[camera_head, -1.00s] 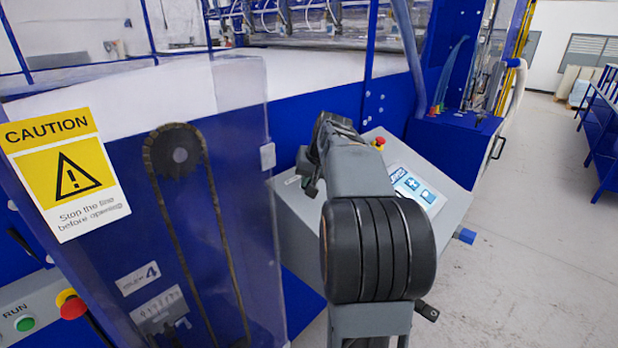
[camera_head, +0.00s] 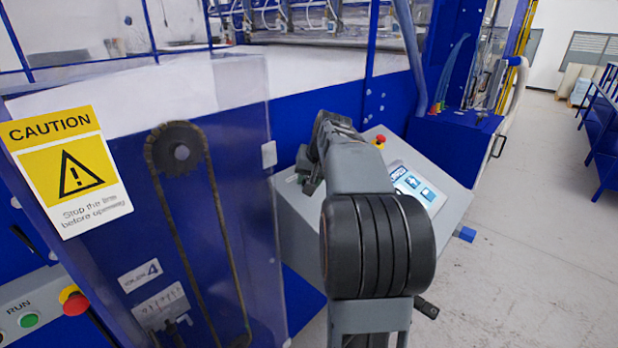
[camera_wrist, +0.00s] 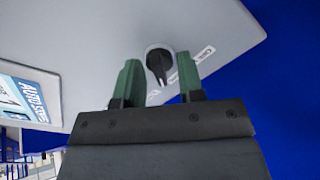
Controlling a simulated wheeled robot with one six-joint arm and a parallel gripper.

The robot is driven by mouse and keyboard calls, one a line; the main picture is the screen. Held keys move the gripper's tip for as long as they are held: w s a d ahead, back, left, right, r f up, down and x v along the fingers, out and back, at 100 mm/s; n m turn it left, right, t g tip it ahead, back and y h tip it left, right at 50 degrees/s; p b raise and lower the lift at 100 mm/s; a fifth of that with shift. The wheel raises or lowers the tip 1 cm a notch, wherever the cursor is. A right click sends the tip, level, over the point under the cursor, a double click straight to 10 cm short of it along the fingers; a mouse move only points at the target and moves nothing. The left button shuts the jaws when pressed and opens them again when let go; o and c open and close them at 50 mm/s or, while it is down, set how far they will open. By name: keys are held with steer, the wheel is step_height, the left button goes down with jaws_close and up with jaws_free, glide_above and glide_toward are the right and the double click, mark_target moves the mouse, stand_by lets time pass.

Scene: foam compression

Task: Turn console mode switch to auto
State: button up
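The console (camera_head: 455,205) is a grey sloped box at the centre right of the head view. In the wrist view its grey panel (camera_wrist: 100,45) carries a round black mode switch (camera_wrist: 159,62) with a pointer knob and small printed labels beside it. My gripper (camera_wrist: 158,80) is open, its two green fingers spread on either side of the switch, with visible gaps. I cannot tell whether the fingertips are level with the knob. In the head view my arm hides the switch, and my gripper (camera_head: 308,178) is partly seen over the panel's left part.
The console also has a touchscreen (camera_head: 415,187) and a red emergency button (camera_head: 379,141). A clear guard with a caution sign (camera_head: 70,172) stands to the left, close to the console. A RUN box (camera_head: 40,312) is at lower left. Open floor (camera_head: 530,260) lies to the right.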

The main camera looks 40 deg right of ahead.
steer(key=shift+w+d, duration=0.1)
steer(key=shift+d, duration=0.05)
steer(key=shift+s+r, duration=0.25)
steer(key=shift+r, duration=0.35)
steer(key=v, duration=1.2)
steer(key=shift+r, duration=0.2)
steer(key=shift+s, duration=0.15)
